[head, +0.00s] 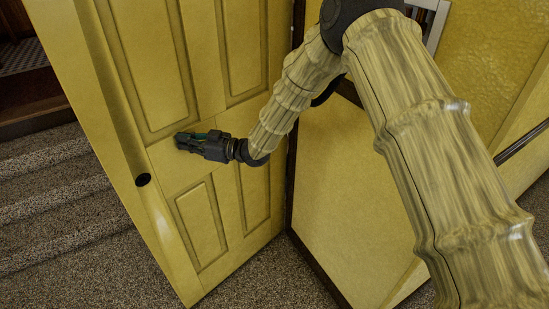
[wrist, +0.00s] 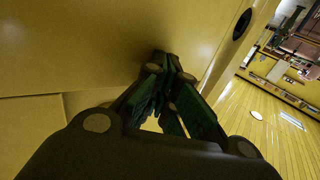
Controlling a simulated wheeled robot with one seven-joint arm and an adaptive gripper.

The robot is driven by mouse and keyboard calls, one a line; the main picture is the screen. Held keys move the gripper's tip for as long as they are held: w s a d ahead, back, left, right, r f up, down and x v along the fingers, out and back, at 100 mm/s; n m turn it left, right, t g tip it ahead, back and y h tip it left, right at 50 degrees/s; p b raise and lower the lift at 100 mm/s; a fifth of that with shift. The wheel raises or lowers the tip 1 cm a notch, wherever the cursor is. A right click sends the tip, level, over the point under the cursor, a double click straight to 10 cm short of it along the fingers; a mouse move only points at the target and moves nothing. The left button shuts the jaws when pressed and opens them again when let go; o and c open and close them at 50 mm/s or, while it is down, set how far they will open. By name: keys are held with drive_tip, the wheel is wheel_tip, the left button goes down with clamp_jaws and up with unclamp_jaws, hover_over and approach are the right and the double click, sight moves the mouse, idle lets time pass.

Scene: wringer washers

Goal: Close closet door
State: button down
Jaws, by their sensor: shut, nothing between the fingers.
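The closet door (head: 157,128) is a yellow panelled door standing open at an angle in the head view. Its hinged side is near the dark frame at the centre, and its free edge is at the left. A dark round knob or hole (head: 143,180) sits near that free edge. My gripper (head: 180,141) is shut and empty, in front of the door's middle rail. In the wrist view the shut fingers (wrist: 166,65) are close to the yellow door face (wrist: 100,45); I cannot tell whether they touch it. The dark round knob or hole (wrist: 242,24) shows at upper right there.
Carpeted steps (head: 55,190) rise at the left beyond the door. Speckled carpet (head: 265,280) lies below. A yellow wall (head: 350,190) and a dark rail (head: 525,140) stand at the right. The wrist view shows a wooden surface (wrist: 265,120) and a room beyond.

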drive_tip(key=shift+w+a, duration=0.3)
drive_tip(key=shift+w+a+b, duration=0.75)
drive_tip(key=shift+w+a, duration=0.95)
drive_tip(key=shift+w, duration=0.1)
drive_tip(key=shift+w+a+b, duration=0.4)
drive_tip(key=shift+w+a, duration=0.35)
drive_tip(key=shift+w, duration=0.25)
drive_tip(key=shift+w+a+b, duration=0.4)
drive_tip(key=shift+w+a, duration=0.35)
drive_tip(key=shift+w, duration=0.2)
drive_tip(key=shift+w+a+b, duration=0.3)
drive_tip(key=shift+w+a, duration=0.15)
drive_tip(key=shift+w, duration=0.25)
drive_tip(key=shift+w+a+b, duration=0.25)
drive_tip(key=shift+w+a, duration=0.2)
drive_tip(key=shift+w, duration=0.25)
drive_tip(key=shift+w+a+b, duration=0.3)
drive_tip(key=shift+w+a, duration=0.15)
drive_tip(key=shift+w, duration=0.25)
